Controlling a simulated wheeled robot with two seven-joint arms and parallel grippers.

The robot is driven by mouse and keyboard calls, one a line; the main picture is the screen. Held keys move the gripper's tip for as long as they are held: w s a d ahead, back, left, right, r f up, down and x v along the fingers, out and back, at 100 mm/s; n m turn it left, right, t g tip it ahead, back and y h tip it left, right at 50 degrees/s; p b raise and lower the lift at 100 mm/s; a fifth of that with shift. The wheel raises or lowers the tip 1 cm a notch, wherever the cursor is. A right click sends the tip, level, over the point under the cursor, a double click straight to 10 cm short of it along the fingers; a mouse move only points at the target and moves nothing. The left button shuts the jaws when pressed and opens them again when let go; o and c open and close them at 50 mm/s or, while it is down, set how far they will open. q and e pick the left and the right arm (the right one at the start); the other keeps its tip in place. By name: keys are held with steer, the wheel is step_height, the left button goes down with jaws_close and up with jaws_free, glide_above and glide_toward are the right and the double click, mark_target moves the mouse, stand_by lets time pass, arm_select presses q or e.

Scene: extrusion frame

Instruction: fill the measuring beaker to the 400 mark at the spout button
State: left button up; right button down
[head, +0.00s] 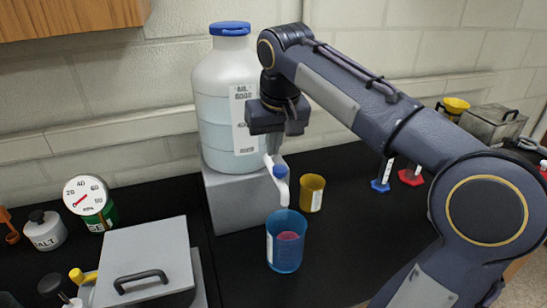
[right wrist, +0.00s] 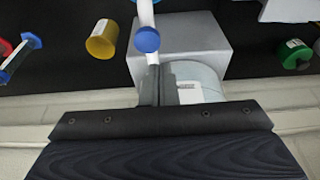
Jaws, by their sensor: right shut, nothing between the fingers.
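A blue measuring beaker (head: 286,247) stands upright on the black bench under the white spout (head: 283,190); a reddish patch shows inside it. Its scale marks cannot be read. The spout has a blue button (head: 280,171), which also shows in the right wrist view (right wrist: 146,40). The spout belongs to a large translucent jug (head: 212,85) with a blue cap, on a grey block (head: 232,212). My right gripper (head: 273,148) is shut and empty, pointing down just above the button; contact cannot be told. It also shows in the right wrist view (right wrist: 152,80). My left gripper is out of view.
A yellow cup (head: 312,193) stands right of the beaker. A grey lidded box (head: 145,262), a dial gauge (head: 86,195) and a salt jar (head: 45,231) are at left. Blue and red-based cylinders (head: 412,176) stand behind my right arm.

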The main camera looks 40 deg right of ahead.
mark_target(273, 168)
steer(key=shift+f, duration=1.5)
steer(key=shift+s+f+b, duration=0.1)
steer(key=shift+f+b, duration=0.4)
steer(key=shift+f, duration=0.55)
stand_by(5.5)
